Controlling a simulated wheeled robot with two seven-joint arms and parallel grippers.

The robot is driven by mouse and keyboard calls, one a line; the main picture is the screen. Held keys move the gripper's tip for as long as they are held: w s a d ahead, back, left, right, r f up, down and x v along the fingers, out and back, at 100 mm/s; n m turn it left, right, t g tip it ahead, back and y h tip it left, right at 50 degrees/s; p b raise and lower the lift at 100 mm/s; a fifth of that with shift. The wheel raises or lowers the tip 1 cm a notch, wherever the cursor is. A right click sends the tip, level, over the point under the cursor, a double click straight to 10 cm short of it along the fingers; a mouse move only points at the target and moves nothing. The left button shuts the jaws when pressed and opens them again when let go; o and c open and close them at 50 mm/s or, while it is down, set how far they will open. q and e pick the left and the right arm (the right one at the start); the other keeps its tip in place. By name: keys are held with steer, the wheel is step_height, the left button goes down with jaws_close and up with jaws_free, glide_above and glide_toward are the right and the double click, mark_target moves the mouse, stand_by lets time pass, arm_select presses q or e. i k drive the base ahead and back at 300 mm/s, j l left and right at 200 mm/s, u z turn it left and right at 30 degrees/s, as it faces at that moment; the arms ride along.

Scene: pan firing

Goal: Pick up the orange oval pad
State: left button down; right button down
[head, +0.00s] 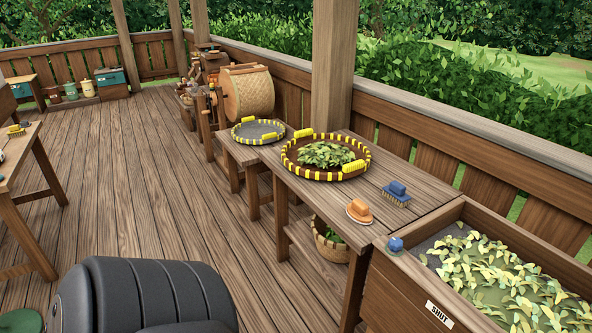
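The orange oval pad (359,212) lies on the near end of the wooden table (398,212), close to its front left edge. It has a raised orange grip on top and a pale rim around its base. Nothing touches it from above. Neither my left gripper nor my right gripper is in view.
A blue-backed brush (397,192) lies behind the pad to the right. A round tray (289,165) with yellow handles holds green leaves farther along. A wooden bin (403,291) of pale leaves stands close at the right, with a blue knob (395,244) at its corner. Floor at left is open.

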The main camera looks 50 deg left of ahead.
mark_target(358, 210)
steer(key=u, duration=1.25)
steer(key=z, duration=1.5)
steer(key=u, duration=1.5)
